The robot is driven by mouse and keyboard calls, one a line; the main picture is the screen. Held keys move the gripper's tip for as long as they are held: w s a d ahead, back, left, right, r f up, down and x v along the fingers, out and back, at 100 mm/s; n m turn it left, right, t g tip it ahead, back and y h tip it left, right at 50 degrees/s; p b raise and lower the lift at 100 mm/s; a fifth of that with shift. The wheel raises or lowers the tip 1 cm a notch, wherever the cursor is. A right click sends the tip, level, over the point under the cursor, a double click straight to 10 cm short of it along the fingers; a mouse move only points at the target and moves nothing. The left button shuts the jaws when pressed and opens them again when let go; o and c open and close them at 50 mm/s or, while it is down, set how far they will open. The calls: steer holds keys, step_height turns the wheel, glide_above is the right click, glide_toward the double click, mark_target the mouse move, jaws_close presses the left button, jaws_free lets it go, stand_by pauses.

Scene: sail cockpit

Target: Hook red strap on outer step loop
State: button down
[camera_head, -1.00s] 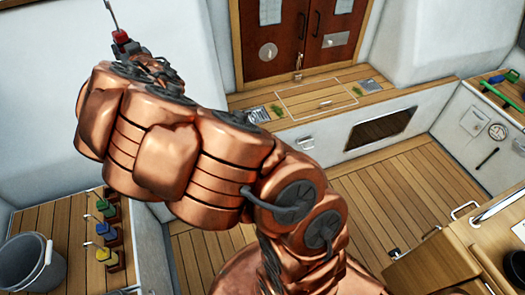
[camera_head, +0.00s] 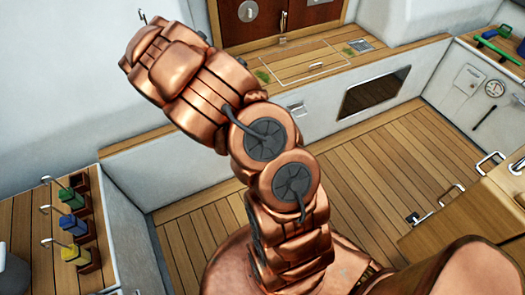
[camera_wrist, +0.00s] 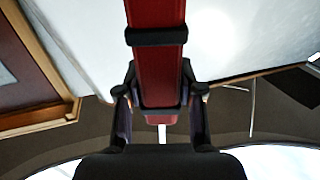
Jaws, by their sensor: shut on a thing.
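The red strap (camera_wrist: 158,65), with a black band across it, runs down from the top of the wrist view. My gripper (camera_wrist: 160,92) is shut on it, one dark finger on each side. In the head view my copper arm hides the gripper and the red strap. Only a thin metal hook (camera_head: 142,16) shows above the arm's far end, beside the white wall. A small metal fitting (camera_head: 297,110) is on the white front face of the wooden step (camera_head: 305,70). I cannot tell whether it is the outer step loop.
Brown doors (camera_head: 280,20) are behind the step. A wooden cabinet (camera_head: 465,225) stands at right. The floor (camera_head: 375,180) between is clear.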

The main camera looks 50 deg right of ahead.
steer(key=s+d+f+m+h+b, duration=0.15)
steer(key=s+d+f+b, duration=0.65)
steer(key=f+b, duration=0.9)
steer(key=s+d+f+m+g+h+b, duration=0.15)
steer(key=s+d+f+b, duration=0.7)
steer(key=f, duration=1.55)
steer(key=s+d+f+t+h+b, duration=0.15)
steer(key=s+d+f+b, duration=0.6)
steer(key=f+b, duration=1.05)
steer(key=w+d+f+g+p, duration=0.1)
steer(key=w+d+f+p, duration=0.1)
steer(key=w+f, duration=0.3)
steer(key=shift+d+x, duration=0.25)
steer(key=shift+x, duration=1.7)
steer(key=shift+f, duration=0.15)
steer(key=c, duration=0.7)
jaws_free()
steer(key=shift+s, duration=0.1)
steer(key=shift+o, duration=0.2)
